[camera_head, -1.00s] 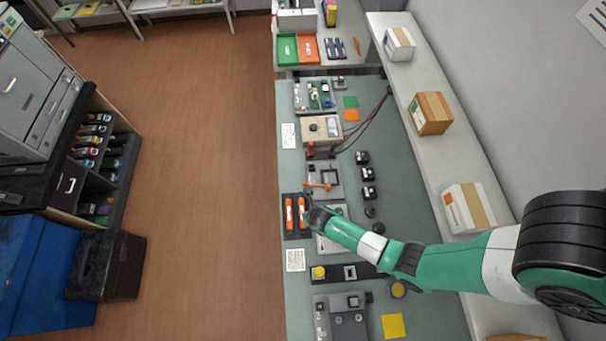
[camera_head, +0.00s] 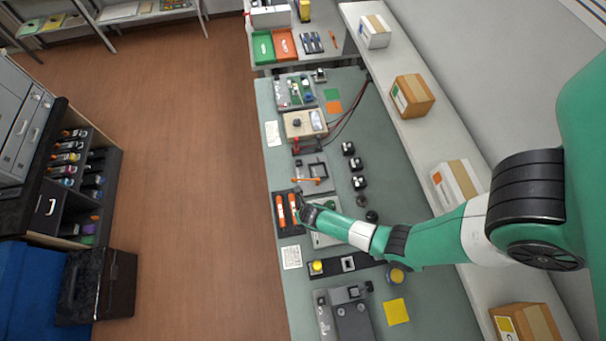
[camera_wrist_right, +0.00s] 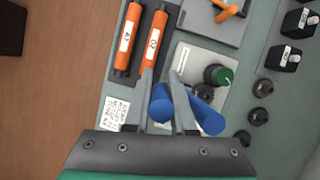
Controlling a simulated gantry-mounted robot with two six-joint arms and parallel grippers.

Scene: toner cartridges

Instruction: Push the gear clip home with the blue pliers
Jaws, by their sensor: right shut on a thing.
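My right gripper (camera_wrist_right: 163,80) is shut on the blue pliers (camera_wrist_right: 207,116). Their two blue handles show between and beside the fingers in the right wrist view; the pliers' jaws are hard to make out. In the head view my right gripper (camera_head: 303,211) is over the bench, beside the dark tray of orange cartridges. Below it lies a light grey plate (camera_wrist_right: 203,62) with a dark green knob (camera_wrist_right: 218,75) and a small dark round part (camera_wrist_right: 204,92), partly hidden by the pliers. I cannot tell which part is the gear clip. My left gripper is not in view.
The dark tray (camera_head: 290,230) holds two orange cartridges, one labelled 02 (camera_wrist_right: 153,42). A grey fixture with an orange lever (camera_head: 307,180) stands just beyond. Several small black blocks (camera_head: 358,183) and round knobs stand to the right. A strip with a yellow button (camera_head: 317,267) lies nearer.

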